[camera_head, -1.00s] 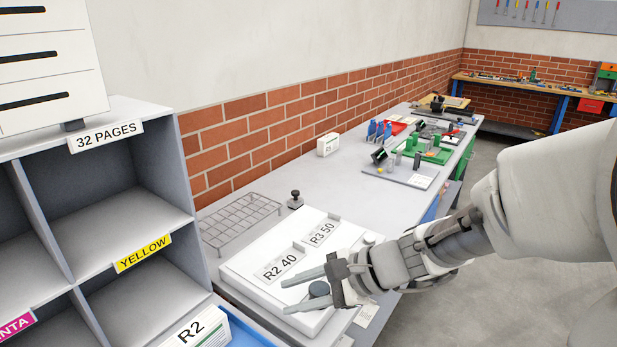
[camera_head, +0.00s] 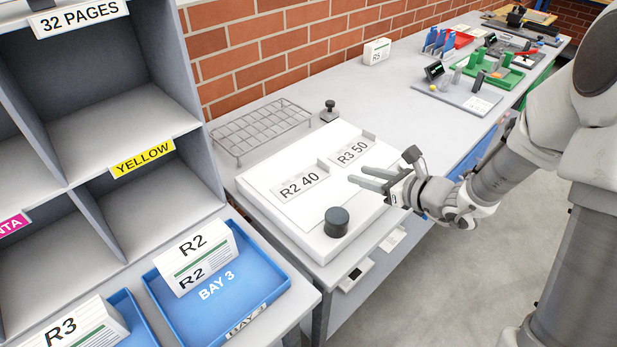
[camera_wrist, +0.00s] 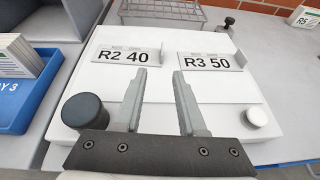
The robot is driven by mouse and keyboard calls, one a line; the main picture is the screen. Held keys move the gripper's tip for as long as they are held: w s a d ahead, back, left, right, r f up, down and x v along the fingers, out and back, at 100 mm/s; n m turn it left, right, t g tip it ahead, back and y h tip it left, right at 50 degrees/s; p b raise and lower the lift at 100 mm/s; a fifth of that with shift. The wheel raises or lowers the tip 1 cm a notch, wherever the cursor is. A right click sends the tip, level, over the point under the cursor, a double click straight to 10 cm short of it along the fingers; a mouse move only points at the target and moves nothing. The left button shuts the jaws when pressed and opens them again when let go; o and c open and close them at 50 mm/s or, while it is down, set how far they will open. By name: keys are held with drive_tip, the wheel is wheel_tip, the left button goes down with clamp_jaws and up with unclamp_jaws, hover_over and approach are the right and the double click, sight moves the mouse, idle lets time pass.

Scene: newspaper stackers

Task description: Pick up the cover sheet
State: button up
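A flat white stack or board (camera_head: 319,246) lies on the grey bench, with a thin white sheet (camera_head: 290,208) on top that looks like the cover sheet. Two labelled tabs stand on it, R2 40 (camera_head: 300,183) and R3 50 (camera_head: 353,151). A black round knob (camera_head: 336,222) sits at its near corner; it also shows in the wrist view (camera_wrist: 86,111). A white knob (camera_wrist: 256,117) is at the right. My gripper (camera_head: 362,176) is open and empty above the sheet's right side. In the wrist view its fingers (camera_wrist: 160,75) point towards the gap between the labels.
A wire rack (camera_head: 262,130) and a black-knobbed stand (camera_head: 329,110) are behind the stack. Grey shelves (camera_head: 185,85) and a blue Bay 3 tray (camera_head: 262,268) holding an R2 block stand at left. Bare bench (camera_head: 400,105) lies beyond the stack.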

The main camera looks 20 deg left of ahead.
approach(323, 162)
drive_tip(key=x, duration=0.5)
drive_tip(key=shift+s+f, duration=0.15)
drive_tip(key=shift+s, duration=0.05)
drive_tip(key=x, duration=0.5)
drive_tip(key=shift+w, duration=0.3)
clamp_jaws()
